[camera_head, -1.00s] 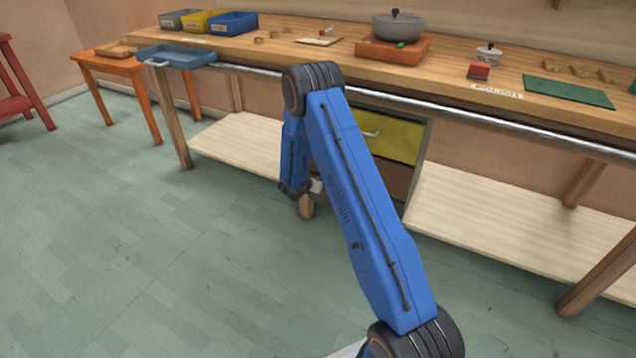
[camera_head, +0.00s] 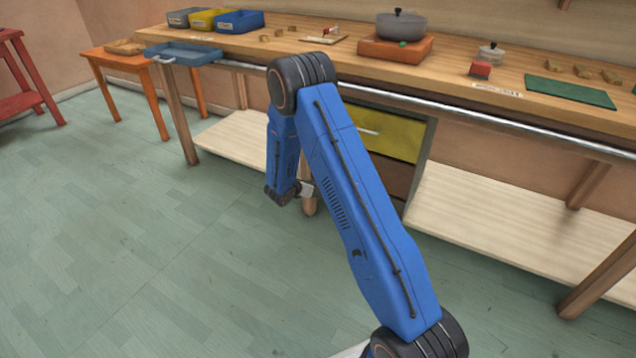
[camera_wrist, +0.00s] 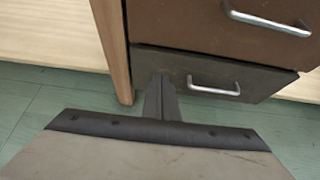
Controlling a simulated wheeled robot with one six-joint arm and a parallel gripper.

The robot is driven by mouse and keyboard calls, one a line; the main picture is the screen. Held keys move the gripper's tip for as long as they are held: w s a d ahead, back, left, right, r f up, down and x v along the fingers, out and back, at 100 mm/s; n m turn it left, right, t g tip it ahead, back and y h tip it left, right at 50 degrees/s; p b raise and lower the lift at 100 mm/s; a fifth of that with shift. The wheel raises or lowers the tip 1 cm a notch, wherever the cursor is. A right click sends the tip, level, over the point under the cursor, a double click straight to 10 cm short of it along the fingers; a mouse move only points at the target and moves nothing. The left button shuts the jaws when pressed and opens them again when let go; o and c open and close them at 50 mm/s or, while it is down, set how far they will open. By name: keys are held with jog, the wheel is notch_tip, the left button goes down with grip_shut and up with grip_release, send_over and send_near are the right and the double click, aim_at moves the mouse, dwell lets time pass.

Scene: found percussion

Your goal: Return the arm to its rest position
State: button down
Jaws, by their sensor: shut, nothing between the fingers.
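My blue arm (camera_head: 355,200) stands in the middle of the head view, bent at a black joint, with its forearm hanging down in front of the workbench. My gripper (camera_wrist: 161,82) shows at the bottom of the wrist view, its fingers together and nothing between them. It points toward the lower drawer (camera_wrist: 225,82) of the bench's drawer unit. I cannot tell whether it is clear of the drawer front by much. In the head view my gripper is mostly hidden behind the wrist.
The workbench (camera_head: 350,75) holds a grey pot (camera_head: 402,26) on an orange block, several bins, a green mat (camera_head: 570,91) and small pieces. A blue tray (camera_head: 183,54) sits at its left end. A small orange table (camera_head: 118,61) stands left. The floor (camera_head: 130,240) at the left is clear.

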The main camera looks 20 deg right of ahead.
jog(key=shift+v, duration=2.05)
jog(key=s+d+r+m+g, duration=0.25)
jog(key=s+r+m, duration=0.45)
jog(key=s+r, duration=0.5)
jog(key=s+d+r+m+g, duration=0.2)
jog(key=s+d+r+m, duration=0.2)
jog(key=s+r+m, duration=0.8)
jog(key=s+a+r+m+y, duration=0.2)
jog(key=s+a+r+y, duration=0.1)
jog(key=s, duration=0.6)
jog(key=s+a+r+m+t+y, duration=0.1)
jog(key=s+a+r+m+y, duration=0.1)
jog(key=s, duration=0.8)
jog(key=s+a+r+m+t+y, duration=0.1)
jog(key=s+a+r+y, duration=0.3)
jog(key=s, duration=0.5)
jog(key=a+r+m, duration=0.1)
jog(key=a+r, duration=0.1)
jog(key=a, duration=0.1)
jog(key=shift+s+a+r+m, duration=0.3)
jog(key=shift+r, duration=0.05)
